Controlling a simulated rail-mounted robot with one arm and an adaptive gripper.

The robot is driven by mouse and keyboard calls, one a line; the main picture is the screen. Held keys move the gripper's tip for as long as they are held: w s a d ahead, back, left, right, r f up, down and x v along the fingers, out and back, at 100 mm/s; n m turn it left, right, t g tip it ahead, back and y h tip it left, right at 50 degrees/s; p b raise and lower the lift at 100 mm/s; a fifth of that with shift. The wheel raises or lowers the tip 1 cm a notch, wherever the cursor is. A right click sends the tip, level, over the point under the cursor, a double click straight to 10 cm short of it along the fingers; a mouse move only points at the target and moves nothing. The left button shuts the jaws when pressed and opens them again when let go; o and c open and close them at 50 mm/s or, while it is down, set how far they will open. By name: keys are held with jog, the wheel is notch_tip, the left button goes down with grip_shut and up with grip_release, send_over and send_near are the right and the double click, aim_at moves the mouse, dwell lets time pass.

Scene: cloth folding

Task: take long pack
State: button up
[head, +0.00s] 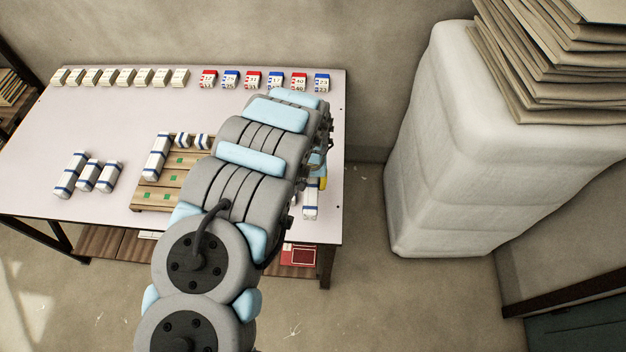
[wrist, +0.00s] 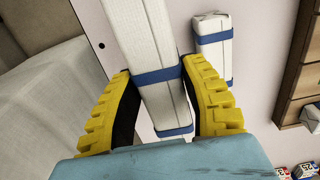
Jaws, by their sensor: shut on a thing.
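In the wrist view my gripper (wrist: 160,82) has its two yellow fingers shut on a long white pack (wrist: 158,105) with blue bands. The pack runs between the fingers; its far end is cut off by the top edge. A shorter-looking white pack (wrist: 213,48) with blue bands lies just right of the right finger. In the head view my arm hides most of the gripper; only a bit of yellow (head: 323,184) shows. A white, blue-banded pack (head: 310,205) shows below it, partly hidden; I cannot tell if it is the held one.
A wooden pallet (head: 150,197) with green marks holds a long pack (head: 157,157) and two short ones. Several banded packs (head: 89,176) lie left of it. Cream, red and blue boxes (head: 231,79) line the table's (head: 110,125) back. A large wrapped bale (head: 450,160) stands right.

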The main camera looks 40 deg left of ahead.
aim_at(305, 208)
jog(key=shift+s+d+r, duration=0.15)
jog(key=shift+s+r, duration=0.15)
jog(key=shift+r, duration=0.15)
jog(key=shift+s+d+r, duration=0.15)
jog(key=shift+s+r, duration=0.1)
jog(key=shift+r, duration=0.2)
jog(key=shift+s+d+r+p, duration=0.1)
jog(key=shift+s+r+p, duration=0.15)
jog(key=shift+p, duration=0.5)
jog(key=s+d+r+p, duration=0.1)
jog(key=s+p, duration=0.1)
jog(key=s+d+r+p, duration=0.1)
jog(key=p, duration=0.2)
jog(key=s+d+r+p, duration=0.1)
jog(key=s+p, duration=0.1)
jog(key=shift+s+d+r, duration=0.1)
jog(key=shift+s+d, duration=0.25)
jog(key=shift+s+d+r+p, duration=0.1)
jog(key=shift+s+d+p, duration=0.45)
jog(key=shift+p, duration=0.55)
jog(key=shift+s+a, duration=0.1)
